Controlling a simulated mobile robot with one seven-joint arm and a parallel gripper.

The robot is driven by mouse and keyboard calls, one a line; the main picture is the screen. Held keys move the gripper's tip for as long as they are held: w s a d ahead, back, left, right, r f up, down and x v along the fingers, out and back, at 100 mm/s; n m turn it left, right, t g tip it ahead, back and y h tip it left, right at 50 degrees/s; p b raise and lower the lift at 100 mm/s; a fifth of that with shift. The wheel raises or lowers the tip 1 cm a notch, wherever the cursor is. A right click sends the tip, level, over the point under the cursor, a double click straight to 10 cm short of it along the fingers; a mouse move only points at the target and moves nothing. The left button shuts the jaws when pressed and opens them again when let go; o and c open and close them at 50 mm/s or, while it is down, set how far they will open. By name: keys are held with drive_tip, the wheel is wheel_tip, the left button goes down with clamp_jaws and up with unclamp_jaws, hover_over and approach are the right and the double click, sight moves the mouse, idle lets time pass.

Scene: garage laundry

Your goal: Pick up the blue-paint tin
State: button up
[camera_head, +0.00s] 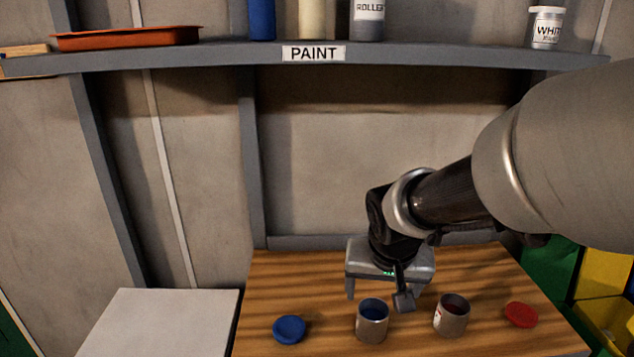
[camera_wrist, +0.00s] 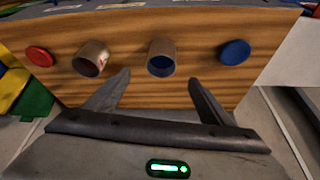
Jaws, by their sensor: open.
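The blue-paint tin (camera_head: 372,322) is an open metal can with dark blue inside, standing upright on the wooden worktop. Its blue lid (camera_head: 290,329) lies to its left. In the wrist view the tin (camera_wrist: 161,62) appears ahead, between the fingers and beyond their tips, with the blue lid (camera_wrist: 235,52) to its right. My gripper (camera_head: 378,297) is open and empty above the worktop, behind the tins in the head view. In the wrist view my gripper (camera_wrist: 157,84) shows both fingers spread apart.
A second open tin (camera_head: 451,316), reddish inside, stands close to the right, with a red lid (camera_head: 521,315) beyond it. The wooden worktop (camera_head: 290,285) is clear at its back left. A shelf (camera_head: 200,58) labelled PAINT runs above. A white surface (camera_head: 160,322) adjoins at left.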

approach(373, 312)
drive_tip(key=s, duration=0.1)
drive_tip(key=x, duration=0.2)
drive_tip(key=b+x, duration=0.1)
drive_tip(key=x, duration=0.2)
drive_tip(key=shift+a+f+b, duration=0.3)
drive_tip(key=shift+f+b, duration=0.05)
drive_tip(key=shift+f, duration=0.15)
drive_tip(key=c, duration=1.2)
